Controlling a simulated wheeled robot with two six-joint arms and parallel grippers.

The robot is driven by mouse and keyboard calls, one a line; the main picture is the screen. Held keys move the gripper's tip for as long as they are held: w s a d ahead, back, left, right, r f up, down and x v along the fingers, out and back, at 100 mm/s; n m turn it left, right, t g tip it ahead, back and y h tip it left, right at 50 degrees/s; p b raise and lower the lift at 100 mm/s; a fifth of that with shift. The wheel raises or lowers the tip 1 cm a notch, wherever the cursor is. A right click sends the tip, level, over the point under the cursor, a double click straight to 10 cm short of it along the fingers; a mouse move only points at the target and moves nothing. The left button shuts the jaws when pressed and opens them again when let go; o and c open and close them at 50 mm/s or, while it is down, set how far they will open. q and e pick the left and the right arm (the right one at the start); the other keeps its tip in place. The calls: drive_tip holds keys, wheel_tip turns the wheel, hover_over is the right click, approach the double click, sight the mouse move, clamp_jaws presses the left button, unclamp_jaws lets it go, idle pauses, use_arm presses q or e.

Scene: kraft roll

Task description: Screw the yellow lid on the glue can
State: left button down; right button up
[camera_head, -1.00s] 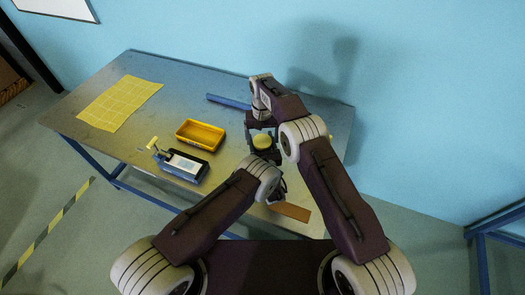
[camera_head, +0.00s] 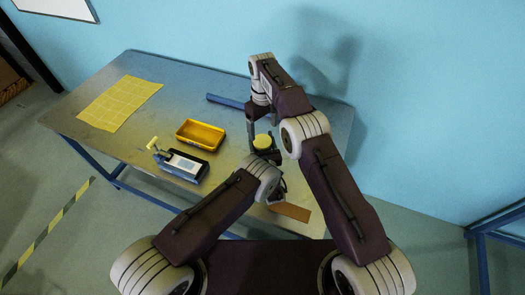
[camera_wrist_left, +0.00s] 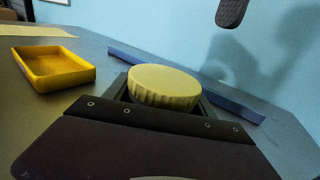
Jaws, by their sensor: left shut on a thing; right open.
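The yellow lid (camera_head: 262,141) sits on top of the can held by my left gripper (camera_head: 268,155). In the left wrist view the ribbed lid (camera_wrist_left: 164,86) looks nearly level, just above the dark jaws. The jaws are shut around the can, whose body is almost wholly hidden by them. I cannot tell how tightly the lid is seated. My right gripper (camera_head: 263,127) is open, its fingers pointing down around and above the lid. One dark fingertip of it shows at the top of the left wrist view, apart from the lid.
A yellow tray (camera_head: 200,136) and a dark holder with a white pad and yellow-handled tool (camera_head: 183,165) stand left of my grippers. A blue bar (camera_head: 228,102) lies behind, a yellow grid sheet (camera_head: 120,103) far left, a brown strip (camera_head: 291,211) at the front edge.

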sight(263, 141)
drive_tip(key=shift+w+r+n, duration=0.15)
drive_tip(key=shift+r+n, duration=0.3)
drive_tip(key=shift+n, duration=0.15)
drive_tip(key=shift+w+r, duration=0.1)
drive_tip(key=shift+r, duration=0.05)
wheel_tip(263, 141, down, 8)
drive_tip(key=shift+f, duration=0.1)
